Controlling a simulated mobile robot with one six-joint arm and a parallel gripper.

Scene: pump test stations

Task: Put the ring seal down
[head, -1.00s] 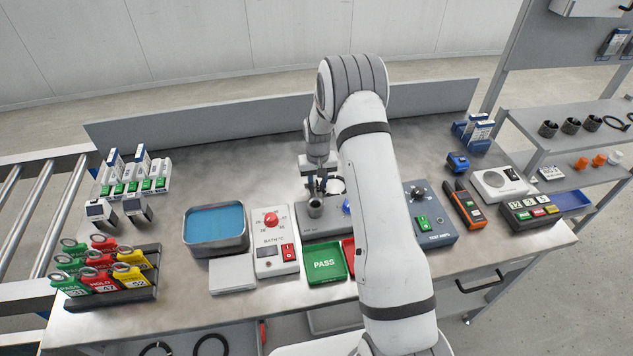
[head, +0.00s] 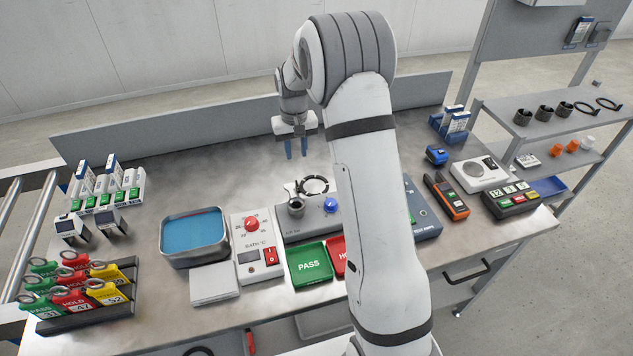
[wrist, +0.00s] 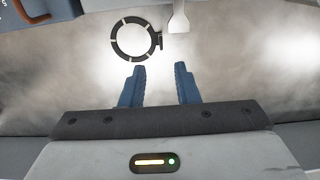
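A black ring (head: 313,186) with pale marks, which looks like the ring seal, sits at the back of the grey test fixture (head: 290,228). In the wrist view the ring (wrist: 136,40) lies just beyond my fingertips, a small dark tab on its right side. I cannot tell whether it rests on the bench or on a holder. My gripper (head: 296,149) is raised over the bench behind the fixture, pointing down. In the wrist view my gripper (wrist: 158,70) has its two blue fingers apart, with nothing between them.
A grey cylindrical part (head: 296,207) and a blue knob (head: 330,205) are on the fixture. The green PASS tray (head: 309,264), bath controller (head: 257,246) and water bath (head: 195,238) stand in front and left. Black rings (head: 585,108) lie on the right shelf. The back bench is clear.

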